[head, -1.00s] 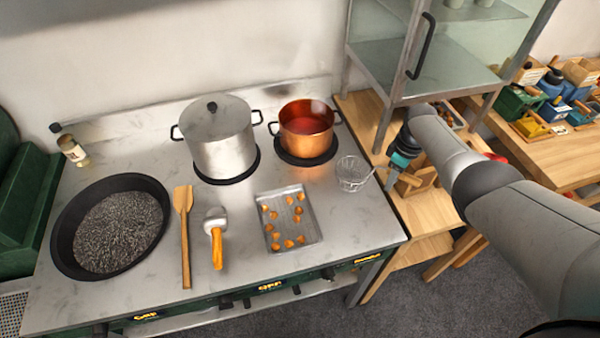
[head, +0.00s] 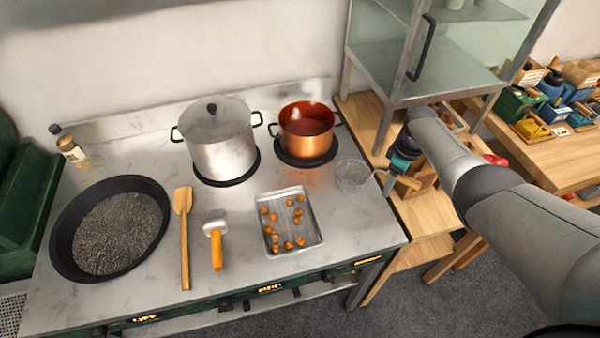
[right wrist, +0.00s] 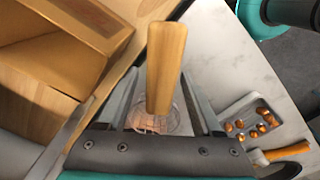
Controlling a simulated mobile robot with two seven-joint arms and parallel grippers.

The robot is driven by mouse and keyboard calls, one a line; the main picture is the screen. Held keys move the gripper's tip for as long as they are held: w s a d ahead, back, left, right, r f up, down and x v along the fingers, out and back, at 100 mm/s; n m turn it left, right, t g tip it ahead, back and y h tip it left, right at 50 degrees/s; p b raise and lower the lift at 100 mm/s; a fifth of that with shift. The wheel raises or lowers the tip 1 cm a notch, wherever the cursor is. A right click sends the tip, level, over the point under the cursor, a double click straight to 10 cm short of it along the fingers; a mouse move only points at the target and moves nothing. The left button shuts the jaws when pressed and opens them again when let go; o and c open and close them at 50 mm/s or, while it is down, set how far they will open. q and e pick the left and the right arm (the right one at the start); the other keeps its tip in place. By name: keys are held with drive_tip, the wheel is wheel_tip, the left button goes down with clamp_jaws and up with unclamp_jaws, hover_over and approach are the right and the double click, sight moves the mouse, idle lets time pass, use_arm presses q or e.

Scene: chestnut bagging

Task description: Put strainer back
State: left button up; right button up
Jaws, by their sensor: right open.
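The strainer (head: 351,174) is a clear-looking mesh basket standing on the right end of the steel counter, beside the copper pot and the tray. In the right wrist view its wooden handle (right wrist: 166,65) rises between my fingers, with the round basket (right wrist: 158,120) partly hidden beyond. My right gripper (head: 384,182) is open at the strainer's right side, with its fingers (right wrist: 160,90) on either side of the handle. I cannot tell whether a finger touches it. My left gripper is not in view.
A lidded steel pot (head: 220,145) and a copper pot (head: 307,135) stand at the back. A glass cabinet (head: 350,75) stands behind my right arm.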

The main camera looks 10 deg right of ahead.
wheel_tip(320, 180, up, 5)
drive_tip(key=shift+r+p, duration=0.15)
drive_tip(key=shift+p, duration=1.1)
wheel_tip(320, 180, up, 10)
drive_tip(key=p, duration=0.1)
drive_tip(key=shift+s+f, duration=0.2)
